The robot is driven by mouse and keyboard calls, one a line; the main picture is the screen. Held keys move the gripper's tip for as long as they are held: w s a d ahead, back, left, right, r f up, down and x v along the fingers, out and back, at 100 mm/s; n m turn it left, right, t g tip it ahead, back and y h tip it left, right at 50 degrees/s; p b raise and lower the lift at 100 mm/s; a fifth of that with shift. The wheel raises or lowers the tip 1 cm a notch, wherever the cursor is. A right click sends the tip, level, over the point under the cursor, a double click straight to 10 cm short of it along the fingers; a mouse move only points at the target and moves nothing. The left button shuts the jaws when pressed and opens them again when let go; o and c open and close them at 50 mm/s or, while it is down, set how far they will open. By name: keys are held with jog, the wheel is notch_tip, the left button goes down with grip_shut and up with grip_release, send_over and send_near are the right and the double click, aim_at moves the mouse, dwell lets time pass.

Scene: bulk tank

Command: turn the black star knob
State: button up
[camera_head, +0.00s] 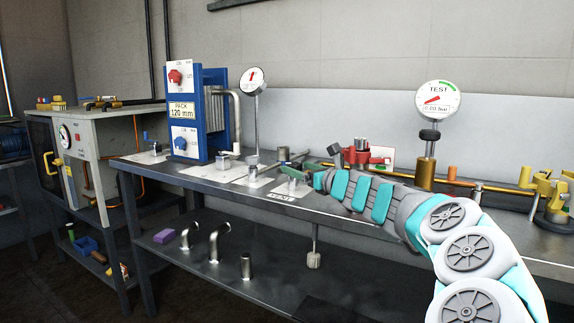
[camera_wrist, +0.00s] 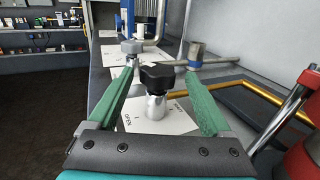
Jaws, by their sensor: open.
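My gripper (camera_wrist: 161,73) is open in the wrist view. Its two green fingers reach forward on either side of the knob, with a visible gap on both sides. I cannot tell from this view whether the fingertips are level with the knob. In the head view my gripper (camera_head: 302,170) is low over the front of the bench, and I cannot make out the knob there.
Behind the knob stand a grey valve with a long bar handle (camera_wrist: 195,58) and another small fitting (camera_wrist: 132,47). A yellow pipe (camera_wrist: 262,92) and a red part (camera_wrist: 304,150) are at the right. The blue pack (camera_head: 197,112) and a dial gauge (camera_head: 252,82) stand further left on the bench.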

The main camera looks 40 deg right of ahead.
jog(key=shift+w, duration=2.65)
grip_shut()
